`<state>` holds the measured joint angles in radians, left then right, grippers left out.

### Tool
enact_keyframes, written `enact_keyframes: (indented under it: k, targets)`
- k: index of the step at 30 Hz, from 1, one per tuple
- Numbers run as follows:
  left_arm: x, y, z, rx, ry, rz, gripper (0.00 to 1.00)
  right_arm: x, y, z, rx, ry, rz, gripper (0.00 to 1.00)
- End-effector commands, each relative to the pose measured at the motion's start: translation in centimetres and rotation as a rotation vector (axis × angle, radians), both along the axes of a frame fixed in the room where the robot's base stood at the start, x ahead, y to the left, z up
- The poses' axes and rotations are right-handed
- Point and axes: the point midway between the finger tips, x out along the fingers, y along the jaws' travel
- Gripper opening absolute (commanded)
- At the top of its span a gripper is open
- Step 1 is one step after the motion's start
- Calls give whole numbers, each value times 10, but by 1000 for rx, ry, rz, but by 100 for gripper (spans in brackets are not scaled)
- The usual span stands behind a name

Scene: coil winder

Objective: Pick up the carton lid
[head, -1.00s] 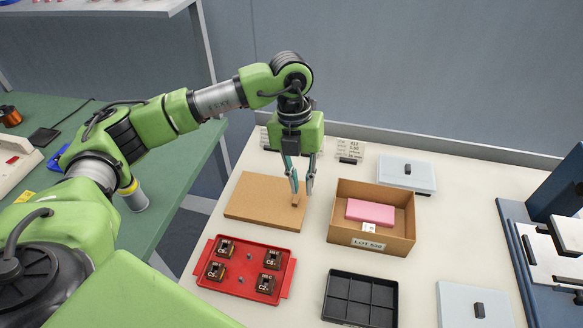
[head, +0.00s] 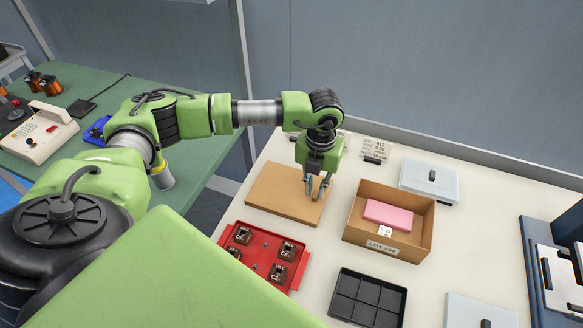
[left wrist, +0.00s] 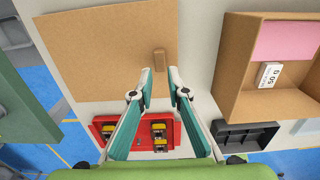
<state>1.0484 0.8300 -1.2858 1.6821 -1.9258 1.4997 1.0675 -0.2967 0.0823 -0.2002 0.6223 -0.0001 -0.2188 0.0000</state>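The carton lid is a flat brown board (head: 270,190) with a small raised knob, lying on the pale table left of the open carton (head: 428,235). In the left wrist view the lid (left wrist: 90,50) fills the upper left, and its knob (left wrist: 159,62) stands near the lid's right edge. My left gripper (head: 316,194) hangs over the lid's right part. In the left wrist view its two fingers (left wrist: 160,76) are apart and empty, with the knob just beyond the gap between the tips. I cannot tell the remaining height. The right gripper is not seen.
The carton holds a pink block (head: 388,214). A red tray (head: 262,244) with several small dark parts lies in front of the lid. A black divided tray (head: 367,298) and a grey lidded box (head: 429,181) stand nearby. A green bench (head: 85,125) is at left.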

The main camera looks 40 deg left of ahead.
Motion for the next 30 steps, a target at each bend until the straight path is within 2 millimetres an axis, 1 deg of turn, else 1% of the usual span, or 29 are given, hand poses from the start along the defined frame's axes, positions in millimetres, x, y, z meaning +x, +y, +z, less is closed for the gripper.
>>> enact_keyframes:
  k: [1,2,3,6,9,14,16,26,30]
  targets:
    - [0,0,-4,1,4,1,15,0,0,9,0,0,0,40]
    - [-1,0,-10,1,3,0,15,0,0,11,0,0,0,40]
    - [0,0,-17,1,3,1,15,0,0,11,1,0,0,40]
    - [0,-1,-27,-1,2,1,15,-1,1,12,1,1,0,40]
    - [1,0,-31,0,0,1,15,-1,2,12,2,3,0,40]
    - [1,0,-31,0,0,1,15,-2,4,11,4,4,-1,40]
    - [1,0,-31,0,0,1,0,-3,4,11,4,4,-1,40]
    - [1,0,-30,-1,-1,1,0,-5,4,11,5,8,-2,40]
    - [1,0,-27,-1,-2,1,0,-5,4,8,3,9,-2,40]
